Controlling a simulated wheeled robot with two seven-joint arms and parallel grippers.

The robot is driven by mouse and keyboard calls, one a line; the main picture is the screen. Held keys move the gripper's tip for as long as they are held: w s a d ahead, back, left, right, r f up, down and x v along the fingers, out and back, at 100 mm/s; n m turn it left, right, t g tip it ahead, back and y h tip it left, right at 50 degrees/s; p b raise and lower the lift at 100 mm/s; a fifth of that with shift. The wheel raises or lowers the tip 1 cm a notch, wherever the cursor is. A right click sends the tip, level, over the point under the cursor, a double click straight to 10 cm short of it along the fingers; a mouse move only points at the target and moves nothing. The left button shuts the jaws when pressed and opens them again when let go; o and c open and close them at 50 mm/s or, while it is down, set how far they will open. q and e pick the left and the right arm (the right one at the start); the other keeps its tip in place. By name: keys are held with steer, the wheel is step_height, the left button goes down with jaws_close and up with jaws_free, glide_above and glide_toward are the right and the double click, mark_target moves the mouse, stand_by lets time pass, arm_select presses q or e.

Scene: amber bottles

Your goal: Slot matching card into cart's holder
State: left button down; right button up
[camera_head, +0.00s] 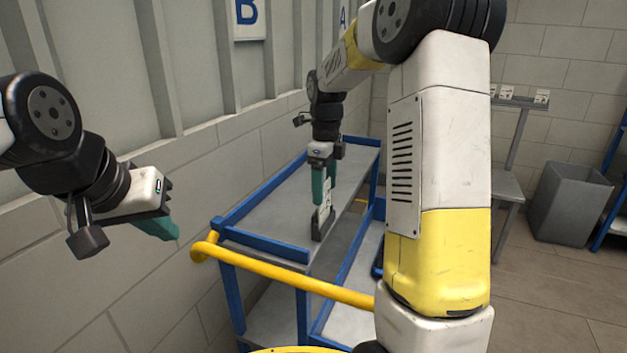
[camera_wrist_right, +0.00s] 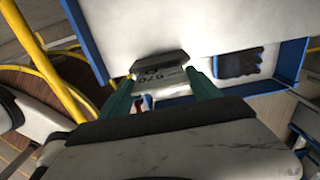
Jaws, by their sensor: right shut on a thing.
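A white card (camera_head: 325,197) with dark marks is held upright between the teal fingers of my right gripper (camera_head: 323,187), which is shut on it. The card also shows in the right wrist view (camera_wrist_right: 168,78). A dark card holder (camera_head: 322,226) stands at the side edge of the blue-framed cart's grey top (camera_head: 275,205); it also shows in the right wrist view (camera_wrist_right: 158,63). The card's lower end meets the holder in the picture; I cannot tell how deep it sits. My left gripper (camera_head: 160,228) hangs empty left of the cart, its finger gap unclear.
The cart has a yellow handle (camera_head: 285,277) at its near end. A blue B sign (camera_head: 247,14) hangs on the wall, with an A sign (camera_head: 343,18) further back. More cards (camera_head: 541,97) stand on a rack at the back right, near a grey bin (camera_head: 568,203).

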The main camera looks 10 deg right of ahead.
steer(key=shift+f, duration=0.9)
stand_by(0.5)
steer(key=o, duration=1.8)
steer(key=shift+o, duration=0.2)
steer(key=shift+r, duration=0.1)
